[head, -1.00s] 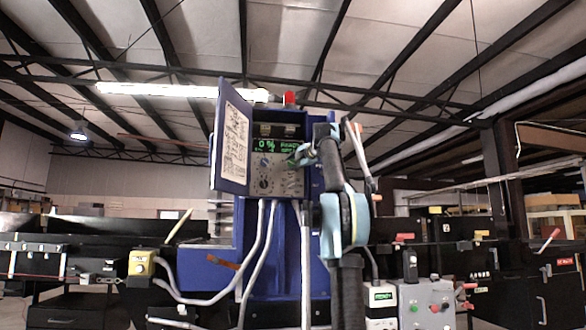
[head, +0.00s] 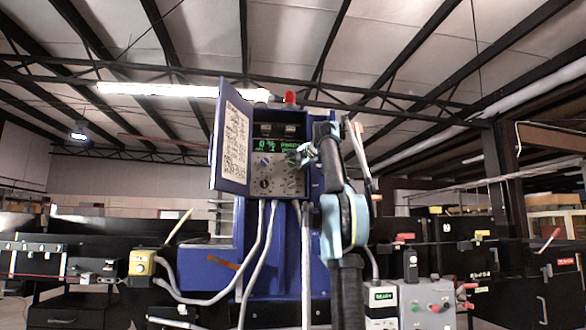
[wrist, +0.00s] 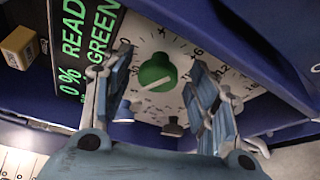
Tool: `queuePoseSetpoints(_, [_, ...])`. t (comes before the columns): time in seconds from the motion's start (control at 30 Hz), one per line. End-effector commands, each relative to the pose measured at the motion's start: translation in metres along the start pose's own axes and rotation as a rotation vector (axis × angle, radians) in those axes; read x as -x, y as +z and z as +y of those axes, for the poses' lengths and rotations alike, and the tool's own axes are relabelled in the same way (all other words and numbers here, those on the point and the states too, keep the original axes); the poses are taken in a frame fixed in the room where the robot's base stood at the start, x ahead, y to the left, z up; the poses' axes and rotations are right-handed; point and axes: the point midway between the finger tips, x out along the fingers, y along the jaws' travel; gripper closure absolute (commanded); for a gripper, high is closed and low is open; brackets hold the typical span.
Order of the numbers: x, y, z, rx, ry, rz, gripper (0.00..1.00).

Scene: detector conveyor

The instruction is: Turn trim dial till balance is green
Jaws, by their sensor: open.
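The trim dial looks to be the round green knob (wrist: 157,73) on a white scale plate in the wrist view. It has a pale pointer line, and numbers ring it. My gripper (wrist: 160,62) is open, with its two fingers either side of the knob in the picture; I see no clear contact. In the head view my gripper (head: 307,153) is in front of the right side of the control panel. The display (wrist: 80,45) shows green text with "0%", "READ" and "GREEN", partly cut off. In the head view the display (head: 272,145) is small and blurred.
The blue cabinet's door (head: 232,138) stands open on the left. Other knobs include a blue one (head: 265,161) and a black one (head: 264,184). A red lamp (head: 290,97) tops the cabinet. Grey cables (head: 256,262) hang below the panel.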

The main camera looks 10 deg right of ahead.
Motion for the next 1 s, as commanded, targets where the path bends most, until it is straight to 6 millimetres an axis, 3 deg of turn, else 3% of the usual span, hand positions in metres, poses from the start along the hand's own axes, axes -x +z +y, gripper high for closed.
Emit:
queuePoseSetpoints(0.27, [0.009, 0.000, 0.000, -0.001, 0.000, -0.001, 0.46])
queuePoseSetpoints(0.8, [0.093, 0.001, -0.001, -0.001, -0.001, -0.002, 0.46])
queuePoseSetpoints(1.0, [0.113, 0.001, -0.001, 0.000, -0.001, -0.001, 0.46])
